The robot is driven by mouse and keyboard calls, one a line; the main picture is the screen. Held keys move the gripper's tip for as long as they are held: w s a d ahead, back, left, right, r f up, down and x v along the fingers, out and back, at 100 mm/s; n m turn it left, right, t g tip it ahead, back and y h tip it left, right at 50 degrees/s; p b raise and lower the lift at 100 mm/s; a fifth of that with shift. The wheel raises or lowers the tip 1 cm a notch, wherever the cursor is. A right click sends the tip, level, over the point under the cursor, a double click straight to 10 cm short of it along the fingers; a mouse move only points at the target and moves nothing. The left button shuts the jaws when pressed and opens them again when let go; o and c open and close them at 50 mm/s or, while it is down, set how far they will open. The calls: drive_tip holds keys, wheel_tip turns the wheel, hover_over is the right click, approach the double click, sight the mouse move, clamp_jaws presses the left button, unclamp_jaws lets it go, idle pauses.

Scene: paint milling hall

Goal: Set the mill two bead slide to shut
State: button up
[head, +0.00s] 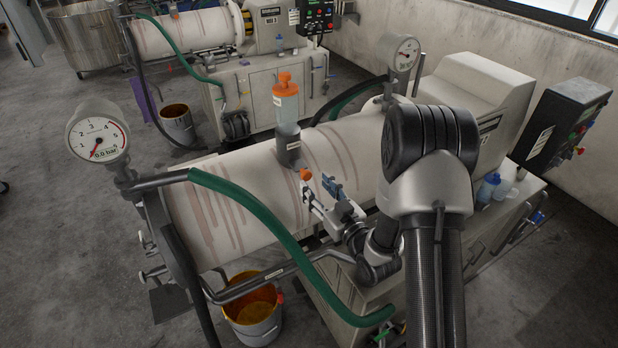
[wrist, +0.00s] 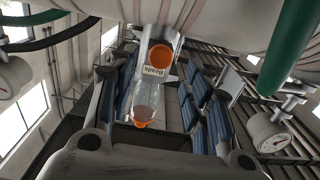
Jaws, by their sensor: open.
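On the near mill's drum (head: 250,190) stands a bead hopper (head: 286,103) with a clear tube, an orange cap and a dark grey neck. The tube also shows in the wrist view (wrist: 147,98) beyond a label that reads beads. An orange knob (head: 305,174), seen end-on in the wrist view (wrist: 162,55), is in front of the neck on my side; I take it for the bead slide's knob. My gripper (head: 319,187) is open and close to the knob, seemingly without holding it. The slide's travel is hidden.
A green hose (head: 262,217) arches over the drum's front. Pressure gauges stand at the left end (head: 97,139) and at the back (head: 405,54). A bucket (head: 253,308) is on the floor below. A second mill (head: 190,32) stands behind.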

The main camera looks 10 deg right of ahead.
drive_tip(key=v, duration=0.5)
drive_tip(key=shift+s, duration=0.15)
drive_tip(key=s+a+f+m+g+h+b, duration=0.1)
drive_tip(key=s+g+b, duration=0.5)
drive_tip(key=s, duration=0.9)
drive_tip(key=s+a+f+m+g+h+b, duration=0.1)
drive_tip(key=s+g+h+b, duration=0.3)
drive_tip(key=s+b, duration=0.7)
drive_tip(key=s+f+m+g, duration=0.1)
drive_tip(key=s+g, duration=0.1)
drive_tip(key=s, duration=0.1)
drive_tip(key=shift+s+m+g+h+b, duration=0.3)
drive_tip(key=shift+s+b, duration=0.05)
drive_tip(key=shift+b, duration=0.05)
